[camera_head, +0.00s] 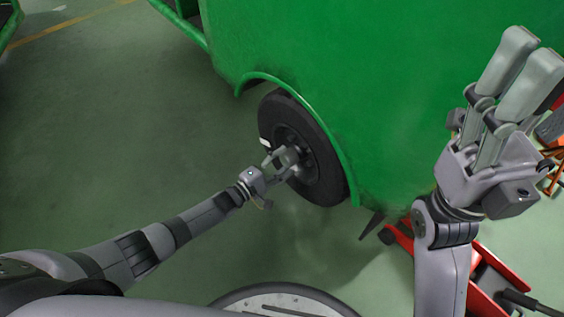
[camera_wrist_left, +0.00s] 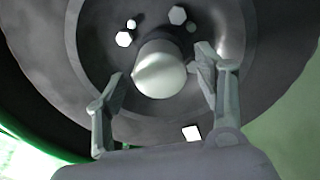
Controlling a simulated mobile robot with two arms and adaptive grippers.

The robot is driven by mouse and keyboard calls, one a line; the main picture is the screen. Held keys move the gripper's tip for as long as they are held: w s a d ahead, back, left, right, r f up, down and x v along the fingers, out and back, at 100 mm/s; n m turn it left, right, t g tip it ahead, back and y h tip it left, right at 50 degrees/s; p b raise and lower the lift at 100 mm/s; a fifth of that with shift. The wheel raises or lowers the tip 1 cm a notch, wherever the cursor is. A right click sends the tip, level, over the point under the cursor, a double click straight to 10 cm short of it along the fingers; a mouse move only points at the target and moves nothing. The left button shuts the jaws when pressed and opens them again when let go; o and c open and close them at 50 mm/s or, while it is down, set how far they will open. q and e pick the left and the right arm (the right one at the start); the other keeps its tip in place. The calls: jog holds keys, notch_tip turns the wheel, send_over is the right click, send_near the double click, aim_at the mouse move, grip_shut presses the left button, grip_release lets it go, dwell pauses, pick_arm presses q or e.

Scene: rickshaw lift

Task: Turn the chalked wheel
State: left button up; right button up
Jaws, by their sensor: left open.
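The wheel (camera_head: 318,165) has a black tyre and a dark hub, and sits under the green fender of a green vehicle body (camera_head: 400,90). A small white chalk mark (camera_head: 265,143) shows on the tyre's left side; a white patch (camera_wrist_left: 191,132) shows low in the left wrist view. My left gripper (camera_head: 283,158) is at the wheel's hub, open. In the left wrist view its fingers (camera_wrist_left: 160,85) stand on either side of the round pale hub cap (camera_wrist_left: 160,72), with gaps visible. My right gripper (camera_head: 531,52) is raised at the right, away from the wheel, its fingers pointing up.
A red jack (camera_head: 480,285) stands on the floor at lower right, partly behind my right arm. An orange-red frame (camera_head: 551,178) is at the right edge. The green floor (camera_head: 130,130) left of the wheel is clear.

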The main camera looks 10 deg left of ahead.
pick_arm(q)
jog(key=shift+s, duration=0.1)
jog(key=v, duration=1.1)
jog(key=shift+s+a, duration=0.2)
jog(key=shift+s, duration=0.1)
